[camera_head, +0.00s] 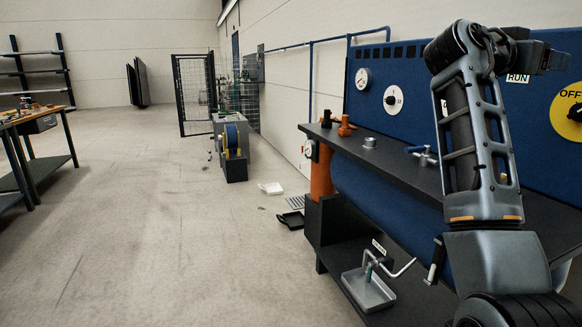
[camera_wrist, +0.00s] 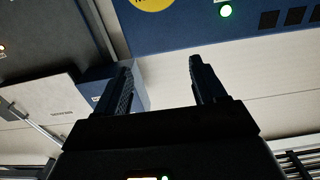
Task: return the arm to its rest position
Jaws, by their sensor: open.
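My gripper (camera_wrist: 160,66) shows in the wrist view with its two dark fingers spread apart and nothing between them. Beyond the fingers are a blue panel (camera_wrist: 180,30) and a pale wall; the fingers do not appear to touch either. In the head view my arm (camera_head: 485,140) rises at the right, in front of the bench, with its upper end bent to the right before the blue panel (camera_head: 420,110). The fingertips are too small and dark to make out clearly there.
A dark bench (camera_head: 395,160) with a blue tank, valves and gauges stands close beside my arm. A metal tray (camera_head: 368,290) sits on its lower shelf. Small trays (camera_head: 291,220) lie on the floor.

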